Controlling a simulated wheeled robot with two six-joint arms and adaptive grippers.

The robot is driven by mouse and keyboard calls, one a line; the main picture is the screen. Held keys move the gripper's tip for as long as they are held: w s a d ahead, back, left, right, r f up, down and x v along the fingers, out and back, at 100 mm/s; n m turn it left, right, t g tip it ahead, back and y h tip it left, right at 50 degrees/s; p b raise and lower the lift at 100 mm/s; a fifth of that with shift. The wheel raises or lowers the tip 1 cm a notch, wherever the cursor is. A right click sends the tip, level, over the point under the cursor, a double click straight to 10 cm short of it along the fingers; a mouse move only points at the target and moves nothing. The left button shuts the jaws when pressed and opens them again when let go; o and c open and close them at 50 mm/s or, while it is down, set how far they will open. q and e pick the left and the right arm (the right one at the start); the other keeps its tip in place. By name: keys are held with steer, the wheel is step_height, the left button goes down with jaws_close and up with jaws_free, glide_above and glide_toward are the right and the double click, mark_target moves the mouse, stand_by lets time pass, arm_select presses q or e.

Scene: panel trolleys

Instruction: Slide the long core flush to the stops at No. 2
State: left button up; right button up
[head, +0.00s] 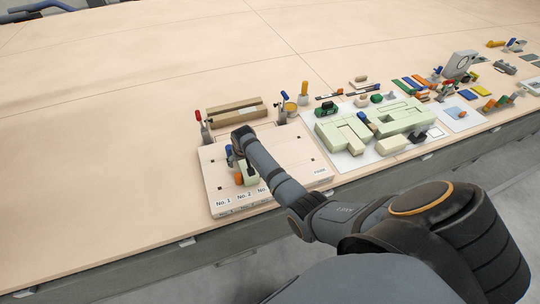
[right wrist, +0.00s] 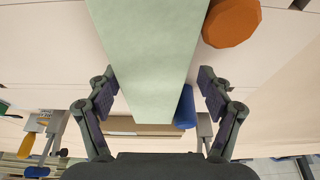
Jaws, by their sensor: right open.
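The long core is a pale green block (right wrist: 148,45); in the right wrist view it runs between my right gripper's fingers (right wrist: 157,84). The fingers are spread, with a visible gap on both sides of the block. An orange round stop (right wrist: 231,22) and a blue round stop (right wrist: 185,108) stand on the block's right side there. In the head view my right gripper (head: 241,165) is over the board (head: 285,165) near the No. 2 label (head: 244,195), partly hiding the core (head: 249,177) and stops. I cannot tell whether the core touches the stops. My left gripper is not in view.
To the right, a white sheet (head: 345,157) carries several pale green blocks. More small parts lie farther right. The table's left is clear.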

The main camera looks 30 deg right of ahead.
steer(key=v, duration=1.2)
steer(key=shift+s, duration=0.1)
